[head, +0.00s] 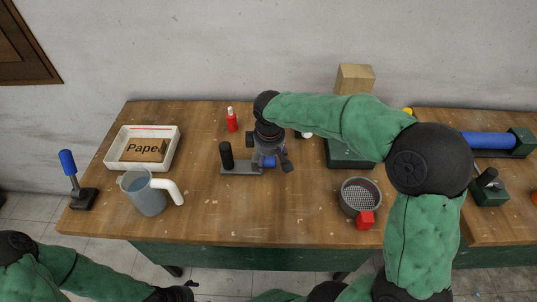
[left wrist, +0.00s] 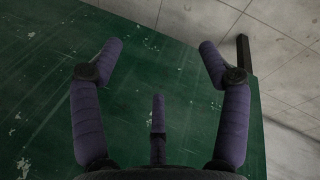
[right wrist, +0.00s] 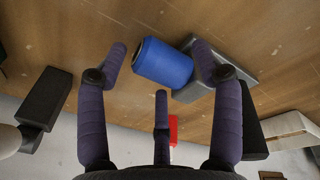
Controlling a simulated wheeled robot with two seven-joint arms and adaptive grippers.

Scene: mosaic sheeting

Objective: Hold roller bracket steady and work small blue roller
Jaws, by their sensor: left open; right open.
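The roller bracket (head: 237,169) is a flat grey plate on the table with an upright black handle (head: 226,155) at its left end. The small blue roller (head: 269,162) sits at its right end. My right gripper (head: 287,164) is over the roller from behind. In the right wrist view the blue roller (right wrist: 163,63) lies between the open fingertips (right wrist: 159,50), nearer the right one; contact is unclear. The grey bracket (right wrist: 240,65) shows beyond the right finger. My left gripper (left wrist: 161,45) is open and empty, low in front of the green table side (left wrist: 40,70), away from the bracket.
A pitcher (head: 147,196) with a white handle and a white paper tray (head: 112,162) stand left. A red bottle (head: 232,123) is behind the bracket. A round sieve (head: 358,193) with a red block is right. The table front near the bracket is clear.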

